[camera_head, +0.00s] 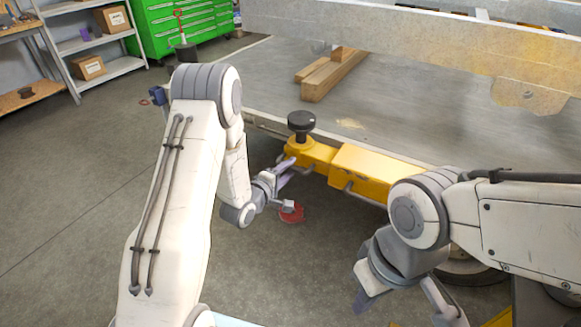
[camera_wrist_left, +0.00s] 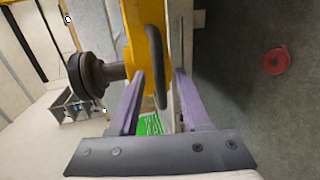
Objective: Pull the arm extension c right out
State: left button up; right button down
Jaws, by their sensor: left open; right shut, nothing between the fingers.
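The yellow arm extension (camera_head: 310,153) juts from the trailer's side, with a black knob (camera_head: 301,122) on top near its outer end. In the left wrist view its yellow body (camera_wrist_left: 134,30) carries a dark curved handle (camera_wrist_left: 156,65), and the knob (camera_wrist_left: 88,75) shows at left. My left gripper (camera_head: 287,186) is at the outer end of the extension. It is open, and in the left wrist view (camera_wrist_left: 160,80) the handle appears between its fingers; contact is unclear. My right gripper (camera_head: 364,300) is low at the right, apart from the extension, shut and empty.
A red round object (camera_head: 291,212) lies on the floor below the extension; it also shows in the left wrist view (camera_wrist_left: 276,60). The trailer bed (camera_head: 400,110) carries wooden beams (camera_head: 335,75). Shelves and a green cabinet (camera_head: 185,20) stand far back left.

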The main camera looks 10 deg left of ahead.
pick_arm(q)
jog(key=shift+x, duration=0.8)
grip_shut()
jog(key=shift+a, duration=0.15)
dwell(0.7)
